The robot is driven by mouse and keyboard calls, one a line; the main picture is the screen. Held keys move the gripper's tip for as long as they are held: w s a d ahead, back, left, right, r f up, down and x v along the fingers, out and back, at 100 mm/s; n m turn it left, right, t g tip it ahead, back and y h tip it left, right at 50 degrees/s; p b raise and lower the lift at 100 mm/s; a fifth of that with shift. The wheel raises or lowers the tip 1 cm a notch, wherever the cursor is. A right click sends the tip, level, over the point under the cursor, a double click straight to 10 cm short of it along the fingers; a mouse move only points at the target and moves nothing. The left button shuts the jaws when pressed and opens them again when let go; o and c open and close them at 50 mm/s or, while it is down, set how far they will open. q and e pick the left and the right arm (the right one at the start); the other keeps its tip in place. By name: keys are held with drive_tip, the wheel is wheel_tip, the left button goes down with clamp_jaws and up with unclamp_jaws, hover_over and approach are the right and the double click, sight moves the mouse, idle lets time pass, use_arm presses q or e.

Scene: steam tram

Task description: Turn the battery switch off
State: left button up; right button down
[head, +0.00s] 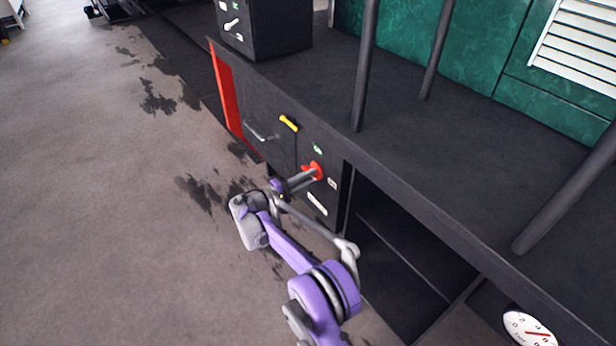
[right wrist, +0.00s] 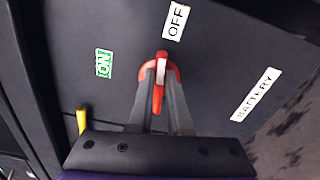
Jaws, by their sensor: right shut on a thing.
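The red battery switch (head: 315,168) is on the dark side panel below the deck. In the right wrist view the red switch (right wrist: 158,102) has a round top with a white mark, and its grip runs down between my fingers. The white mark lies toward the white OFF label (right wrist: 175,21), rather than the green ON label (right wrist: 103,63) at left. A BATTERY label (right wrist: 256,94) is at right. My right gripper (head: 304,178) is shut on the switch, with a finger on each side of its grip. My left gripper is not in view.
A yellow handle (head: 289,123) and a grey bar handle (head: 260,132) are on the panel left of the switch. An open dark compartment (head: 405,245) is to the right. Dark posts (head: 366,65) rise from the deck. Stained floor (head: 110,200) lies open at left.

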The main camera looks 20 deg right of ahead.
drive_tip(key=shift+f+m, duration=0.1)
drive_tip(key=shift+m, duration=0.9)
drive_tip(key=c, duration=0.9)
unclamp_jaws()
drive_tip(key=shift+o, duration=0.2)
drive_tip(key=shift+a, duration=0.1)
drive_tip(key=p+v, duration=0.1)
drive_tip(key=v, duration=0.9)
drive_tip(key=shift+a, duration=0.35)
drive_tip(key=shift+s, duration=0.15)
